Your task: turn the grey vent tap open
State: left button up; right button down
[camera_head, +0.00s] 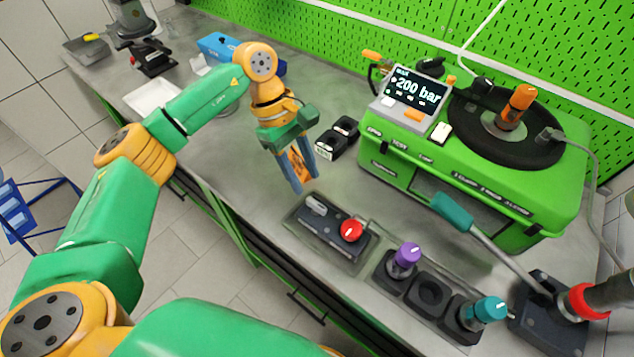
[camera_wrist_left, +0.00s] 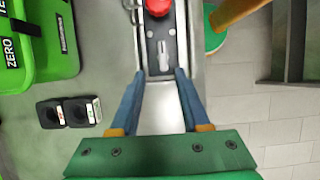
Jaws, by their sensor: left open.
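The grey vent tap (camera_head: 317,205) is a small grey lever on a dark block (camera_head: 328,238), beside a red knob (camera_head: 351,230). In the left wrist view, the tap (camera_wrist_left: 163,52) lies lengthwise just ahead of the fingertips, centred between them, with the red knob (camera_wrist_left: 157,7) beyond it. My left gripper (camera_head: 303,184) points down above and just behind the tap in the head view, apart from it. Its two blue fingers are open with nothing between them; it also shows in the left wrist view (camera_wrist_left: 161,74). My right gripper is not in view.
A green test unit (camera_head: 400,178) with a "200 bar" display (camera_head: 413,91) stands behind on the right. A purple knob (camera_head: 407,255), a teal knob (camera_head: 489,309) and a teal-handled lever (camera_head: 452,211) are to the right. Black blocks (camera_head: 338,140) lie beyond the gripper.

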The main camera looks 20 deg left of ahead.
aim_at(316, 203)
pick_arm(q)
jog(key=shift+s+d+f+p, duration=0.75)
jog(key=shift+s+d+f, duration=0.2)
jog(key=shift+f, duration=0.2)
jog(key=shift+x, duration=1.15)
jog(key=shift+w+a+f, duration=0.1)
jog(key=shift+w+f, duration=0.25)
jog(key=shift+w, duration=0.1)
jog(key=shift+s+r, duration=0.1)
jog(key=shift+s, duration=0.05)
grip_shut()
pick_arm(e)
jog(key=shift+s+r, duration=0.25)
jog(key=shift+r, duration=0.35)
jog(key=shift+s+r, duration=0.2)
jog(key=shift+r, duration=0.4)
